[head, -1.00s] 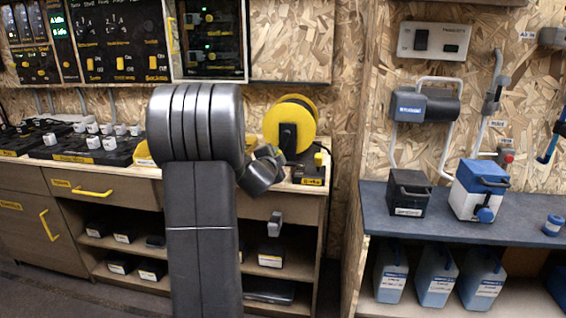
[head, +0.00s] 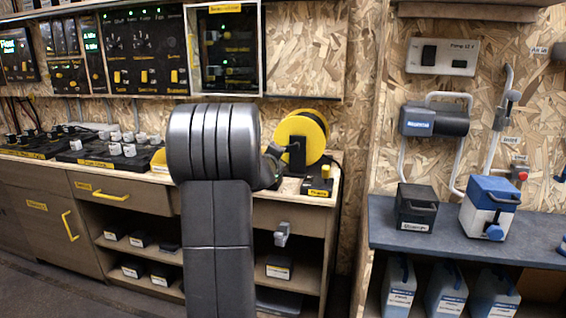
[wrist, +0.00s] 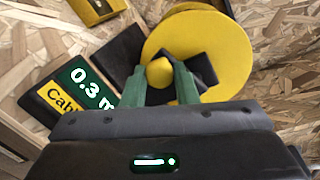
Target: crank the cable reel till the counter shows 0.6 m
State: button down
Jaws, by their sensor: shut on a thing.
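The cable reel (head: 312,128) has yellow discs and a black stand and sits on the wooden bench at the right end; it also shows in the wrist view (wrist: 205,45). Its yellow crank knob (wrist: 160,72) lies between the green fingers of my gripper (wrist: 161,78), which is shut on it. The counter (wrist: 90,85) beside the reel reads 0.3 m, with a yellow label partly readable as "Cabl". In the head view my dark arm covers the fingers and part of the reel.
A small black box with a yellow knob (head: 322,181) stands at the bench's front right edge. Control boxes with white knobs (head: 110,150) fill the bench to the left. A blue shelf (head: 420,236) at right holds a black box (head: 415,207) and a blue-white canister (head: 488,208).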

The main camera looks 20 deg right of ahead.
jog(key=shift+a+r+m+b, duration=0.1)
jog(key=shift+r+m+b, duration=0.3)
jog(key=shift+m, duration=0.5)
jog(key=shift+r, duration=0.1)
jog(key=c, duration=1.1)
grip_release()
jog(key=shift+c, duration=0.2)
jog(key=v, duration=1.3)
jog(key=shift+s, duration=0.4)
